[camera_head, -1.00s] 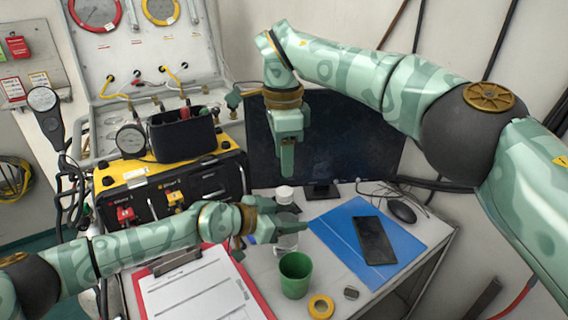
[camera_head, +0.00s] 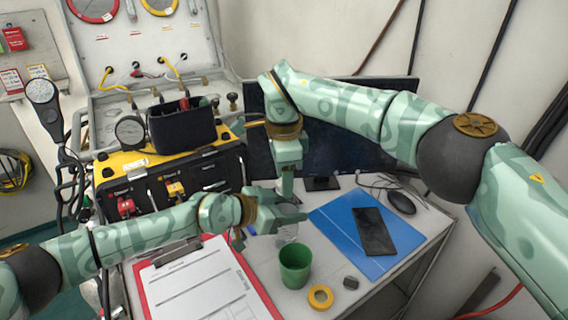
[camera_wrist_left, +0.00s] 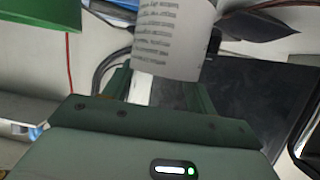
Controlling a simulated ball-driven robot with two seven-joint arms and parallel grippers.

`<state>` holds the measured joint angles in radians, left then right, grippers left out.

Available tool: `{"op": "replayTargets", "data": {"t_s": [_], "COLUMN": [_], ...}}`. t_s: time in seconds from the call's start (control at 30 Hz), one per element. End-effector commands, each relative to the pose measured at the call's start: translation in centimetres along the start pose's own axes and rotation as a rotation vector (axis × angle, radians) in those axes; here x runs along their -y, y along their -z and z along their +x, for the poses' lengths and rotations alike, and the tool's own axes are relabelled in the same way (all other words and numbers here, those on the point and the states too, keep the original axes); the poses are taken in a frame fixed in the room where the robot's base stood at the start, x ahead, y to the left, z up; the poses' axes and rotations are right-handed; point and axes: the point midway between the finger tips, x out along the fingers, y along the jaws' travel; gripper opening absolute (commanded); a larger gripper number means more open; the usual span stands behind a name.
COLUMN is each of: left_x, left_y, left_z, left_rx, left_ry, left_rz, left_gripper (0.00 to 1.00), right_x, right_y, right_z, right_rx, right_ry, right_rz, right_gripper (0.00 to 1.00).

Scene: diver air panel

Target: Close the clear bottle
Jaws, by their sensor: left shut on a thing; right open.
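The clear bottle (camera_head: 288,236) stands on the table, mostly hidden behind my grippers in the head view. In the left wrist view its printed white label (camera_wrist_left: 175,42) shows between the fingers. My left gripper (camera_head: 290,217) is shut on the bottle's side, coming from the left. My right gripper (camera_head: 287,190) points down from above, its fingers at the bottle's top and open. The bottle's top and any cap are hidden behind it, so I cannot tell whether the fingers touch it.
A clipboard (camera_head: 200,290) lies at left. A monitor (camera_head: 350,125) stands behind.

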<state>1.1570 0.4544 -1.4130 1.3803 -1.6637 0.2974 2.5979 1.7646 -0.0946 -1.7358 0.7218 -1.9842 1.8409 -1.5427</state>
Motion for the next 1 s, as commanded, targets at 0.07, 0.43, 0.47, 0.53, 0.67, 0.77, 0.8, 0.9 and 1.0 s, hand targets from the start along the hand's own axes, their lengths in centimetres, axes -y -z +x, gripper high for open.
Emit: {"op": "replayTargets", "data": {"t_s": [0.07,0.43,0.47,0.53,0.67,0.77,0.8,0.9,1.0], "left_x": [0.01,0.01,0.01,0.00,-0.01,-0.01,-0.01,-0.02,-0.03], "left_y": [-0.05,-0.05,-0.05,-0.04,-0.05,-0.05,-0.04,-0.05,-0.04], "left_z": [0.00,0.00,0.00,0.00,0.00,0.00,0.00,0.01,0.01], "left_rx": [0.001,0.001,0.001,0.001,0.001,0.001,0.001,0.001,0.001], "left_ry": [0.000,0.000,0.000,0.000,0.000,0.000,0.000,0.000,0.000], "left_rz": [0.000,0.000,0.000,0.001,0.001,0.001,0.001,0.001,0.001], "left_gripper": [0.00,0.00,0.00,0.00,0.00,0.00,0.00,0.00,0.00], "right_x": [-0.01,-0.01,-0.01,0.00,0.00,0.01,0.01,0.01,0.01], "right_y": [0.00,0.00,0.00,0.00,0.01,0.02,0.02,0.01,0.01], "right_z": [0.22,0.24,0.24,0.23,0.23,0.23,0.23,0.24,0.24], "right_rx": [0.000,0.000,0.000,0.000,0.000,-0.001,-0.001,0.000,0.000], "right_ry": [0.000,0.000,0.000,0.000,0.000,0.001,0.001,0.001,0.001], "right_rz": [0.001,0.000,0.000,0.000,0.018,0.141,0.195,0.277,0.287], "right_gripper": [0.50,0.14,0.05,0.04,0.04,0.04,0.04,0.04,0.04]}}
